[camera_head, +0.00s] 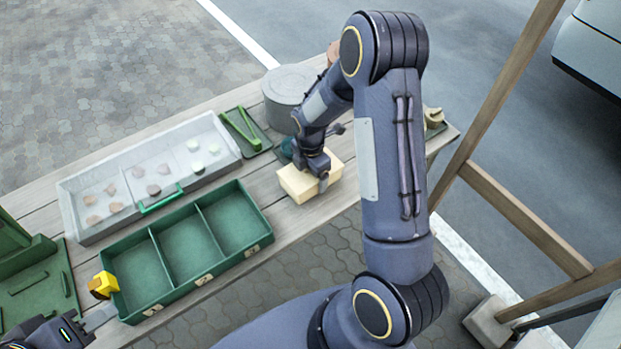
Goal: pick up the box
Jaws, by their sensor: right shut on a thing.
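A cream-coloured box (296,187) rests near the front edge of the wooden table, at the middle of the head view. My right gripper (320,178) reaches down over it from above and is shut on the box; its wrist and fingers hide part of the top. I cannot tell whether the box is lifted off the table. My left gripper (92,318) is at the lower left corner, away from the box and only partly in view. Whether its jaws are open or shut is unclear.
Left of the box stands a green three-compartment tray (267,227), with a yellow object (106,281) at its left corner. Behind it is a grey tray (75,207) holding several small pieces. A grey round container (287,95) stands behind the box. A wooden frame (528,225) rises at right.

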